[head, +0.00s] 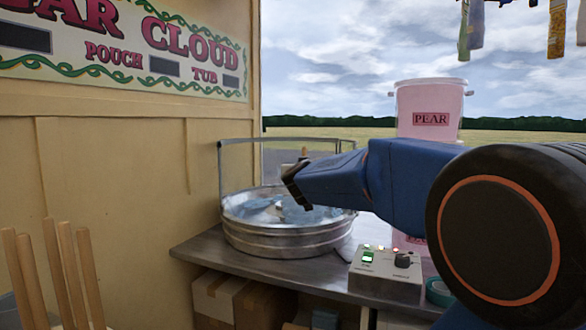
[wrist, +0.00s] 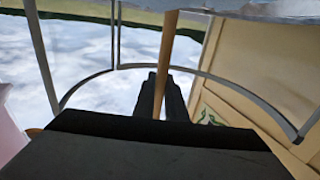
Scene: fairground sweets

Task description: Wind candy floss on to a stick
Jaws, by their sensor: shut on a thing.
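My gripper (head: 294,186) hangs over the metal floss bowl (head: 285,244) on the counter. In the wrist view my gripper (wrist: 164,92) is shut on a plain wooden stick (wrist: 168,50), which runs between the fingers and out of the top of the picture. No floss shows on the visible length of the stick. In the head view the stick is mostly hidden by my gripper. The bowl's inside looks grey-blue with a paler patch near the middle; I cannot tell whether that is floss or reflection.
A thin guard frame (head: 220,170) rises around the bowl. A control box (head: 385,275) with a lit green display stands at front right, beside a teal tape roll (head: 438,292). Pink tubs (head: 430,108) stand behind my arm. Spare sticks (head: 70,270) stand lower left; cardboard boxes (head: 254,304) lie below.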

